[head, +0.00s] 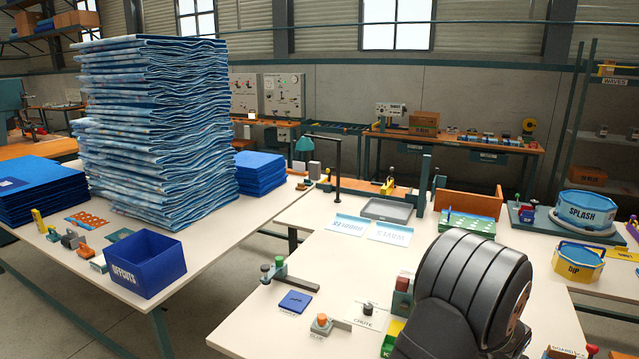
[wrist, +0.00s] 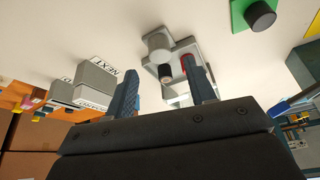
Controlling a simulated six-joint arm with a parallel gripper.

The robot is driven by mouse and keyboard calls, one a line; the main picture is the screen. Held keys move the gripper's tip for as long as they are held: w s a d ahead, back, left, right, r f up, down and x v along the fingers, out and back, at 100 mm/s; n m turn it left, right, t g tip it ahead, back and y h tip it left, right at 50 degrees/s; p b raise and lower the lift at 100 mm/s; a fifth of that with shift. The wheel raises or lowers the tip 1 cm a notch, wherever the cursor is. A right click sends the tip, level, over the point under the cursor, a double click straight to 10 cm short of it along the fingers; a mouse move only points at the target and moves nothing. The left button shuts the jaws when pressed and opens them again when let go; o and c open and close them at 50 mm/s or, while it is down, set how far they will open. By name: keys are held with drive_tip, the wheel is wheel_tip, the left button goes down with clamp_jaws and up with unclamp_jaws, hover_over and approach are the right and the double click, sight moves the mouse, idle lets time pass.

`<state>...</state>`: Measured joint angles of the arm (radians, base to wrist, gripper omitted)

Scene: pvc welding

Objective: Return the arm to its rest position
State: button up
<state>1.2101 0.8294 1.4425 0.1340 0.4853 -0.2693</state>
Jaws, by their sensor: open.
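My gripper (wrist: 162,88) shows in the wrist view with its two dark fingers apart and nothing held between them. Beyond the fingers is a grey fixture (wrist: 160,45) with a round post, a dark knob and a red ring by the right finger. I cannot tell how far the fingertips are from it. In the head view only my black ribbed arm shows at the lower right; the gripper is hidden there.
In the wrist view, grey blocks (wrist: 97,78), one labelled NEXT, are left; a green plate (wrist: 252,14) is upper right. In the head view, an OFFCUTS bin (head: 145,264) and tall blue stack (head: 158,130) stand left. A blue pad (head: 295,302) lies before my arm.

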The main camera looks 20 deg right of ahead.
drive_tip(key=x, duration=0.5)
drive_tip(key=shift+f, duration=0.3)
drive_tip(key=shift+w+d+r, duration=0.15)
drive_tip(key=shift+w+d, duration=0.95)
drive_tip(key=shift+s+a+r, duration=0.2)
drive_tip(key=shift+s+a, duration=0.4)
drive_tip(key=shift+s+a+r, duration=0.2)
drive_tip(key=shift+s+a, duration=0.35)
drive_tip(key=shift+a, duration=0.05)
drive_tip(key=v, duration=1.3)
